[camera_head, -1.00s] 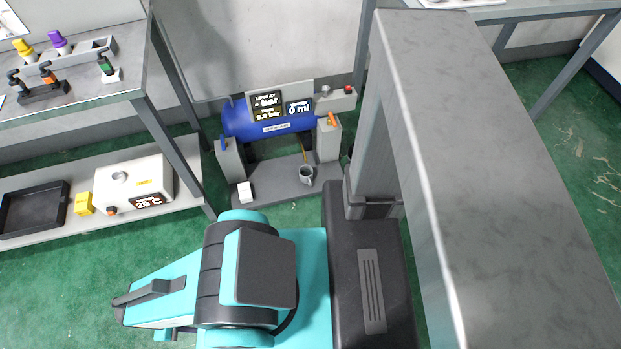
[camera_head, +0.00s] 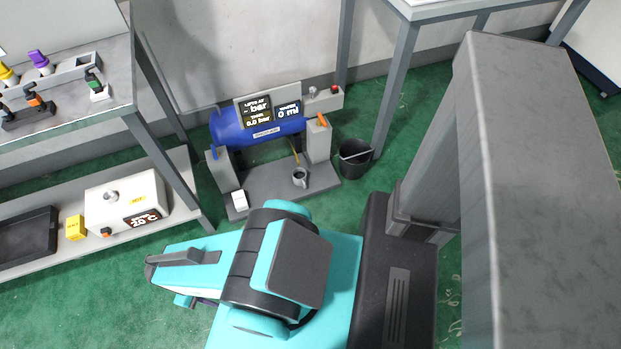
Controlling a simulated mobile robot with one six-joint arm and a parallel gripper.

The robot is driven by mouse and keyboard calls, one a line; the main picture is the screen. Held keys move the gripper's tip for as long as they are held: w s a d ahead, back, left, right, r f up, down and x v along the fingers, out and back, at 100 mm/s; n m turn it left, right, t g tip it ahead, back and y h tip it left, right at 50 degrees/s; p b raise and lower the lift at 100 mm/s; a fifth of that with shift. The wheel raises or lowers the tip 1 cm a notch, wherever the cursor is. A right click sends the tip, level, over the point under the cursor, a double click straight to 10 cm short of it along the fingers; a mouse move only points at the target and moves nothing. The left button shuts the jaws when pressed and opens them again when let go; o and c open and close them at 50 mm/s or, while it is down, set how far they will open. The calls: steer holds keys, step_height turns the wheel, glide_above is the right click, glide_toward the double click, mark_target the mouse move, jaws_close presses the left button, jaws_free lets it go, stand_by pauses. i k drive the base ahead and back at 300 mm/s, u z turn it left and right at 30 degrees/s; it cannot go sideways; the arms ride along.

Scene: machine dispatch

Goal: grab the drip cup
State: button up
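The drip cup, a small grey mug (camera_head: 300,179), stands upright on the grey base plate of the blue tank unit. It sits under the tank's right part, below a thin yellowish spout or rod. My folded teal and black arm shows in the lower middle, well in front of the cup. I cannot make out my gripper's fingers in this view. Nothing hides the cup.
The blue tank (camera_head: 255,128) carries displays and an orange-handled valve. A white box (camera_head: 239,200) stands at the plate's left front. A black bucket (camera_head: 355,158) is right of the plate. A shelf bench (camera_head: 70,125) stands left. Green floor lies clear between.

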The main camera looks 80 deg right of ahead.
mark_target(299, 173)
steer(key=z, duration=4.8)
steer(key=i, duration=0.1)
steer(key=u, duration=3.8)
steer(key=i, duration=0.55)
steer(key=z, duration=0.2)
steer(key=k, duration=0.55)
steer(key=u, duration=0.05)
